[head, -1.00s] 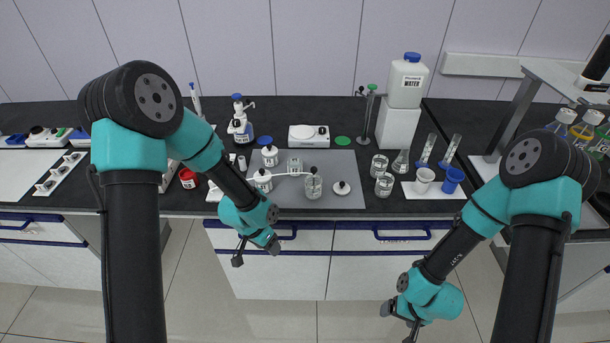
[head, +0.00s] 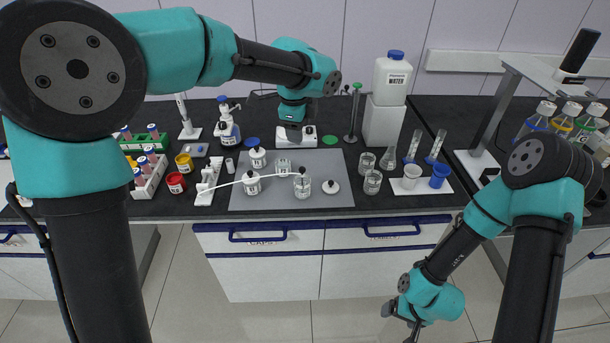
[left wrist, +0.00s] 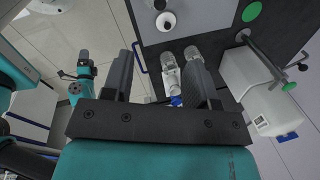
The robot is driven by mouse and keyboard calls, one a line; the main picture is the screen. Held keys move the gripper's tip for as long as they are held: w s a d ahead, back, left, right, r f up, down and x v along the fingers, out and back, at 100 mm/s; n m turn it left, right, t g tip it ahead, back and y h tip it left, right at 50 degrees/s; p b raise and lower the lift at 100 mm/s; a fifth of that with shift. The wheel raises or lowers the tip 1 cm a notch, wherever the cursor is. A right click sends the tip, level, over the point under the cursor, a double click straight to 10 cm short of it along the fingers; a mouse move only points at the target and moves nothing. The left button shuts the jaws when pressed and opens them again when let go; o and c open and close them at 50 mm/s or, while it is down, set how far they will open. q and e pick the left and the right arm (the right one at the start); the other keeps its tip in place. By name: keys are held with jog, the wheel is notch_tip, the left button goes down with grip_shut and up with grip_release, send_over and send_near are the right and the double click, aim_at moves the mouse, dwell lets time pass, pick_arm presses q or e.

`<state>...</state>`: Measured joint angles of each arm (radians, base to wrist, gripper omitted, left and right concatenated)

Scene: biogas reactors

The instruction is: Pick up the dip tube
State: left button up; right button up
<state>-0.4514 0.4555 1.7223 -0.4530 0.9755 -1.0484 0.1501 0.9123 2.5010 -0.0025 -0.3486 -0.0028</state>
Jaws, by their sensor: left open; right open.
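A thin white tube (head: 262,176), which looks like the dip tube, runs in a shallow curve above the grey mat (head: 335,166). Its right end reaches a dark stopper (head: 300,171) at a glass beaker (head: 302,188); its left end is near a white rack (head: 208,182). I cannot make the tube out in the left wrist view. My left gripper (head: 293,133) is open and points down over the balance (head: 309,137), behind the tube and apart from it. Its empty jaws (left wrist: 161,60) show in the left wrist view. My right gripper (head: 399,316) is open and low in front of the cabinets.
Beakers (head: 372,181), a water carboy (head: 391,75) and a metal stand (head: 352,115) are to the right. A red-lidded jar (head: 175,182) and tube racks (head: 148,176) are left.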

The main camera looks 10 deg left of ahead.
aim_at(302, 169)
pick_arm(q)
jog(key=shift+f, duration=0.1)
jog(key=f, duration=0.4)
jog(key=w+f, duration=0.1)
jog(key=f, duration=0.3)
jog(key=w+f, duration=0.1)
jog(key=f, duration=0.3)
jog(key=shift+w+d, duration=0.15)
jog(key=shift+w, duration=0.05)
jog(key=shift+w+f, duration=0.25)
jog(key=shift+f, duration=1)
jog(key=shift+w+f, duration=0.25)
jog(key=shift+f, duration=1)
jog(key=shift+c, duration=0.4)
grip_shut()
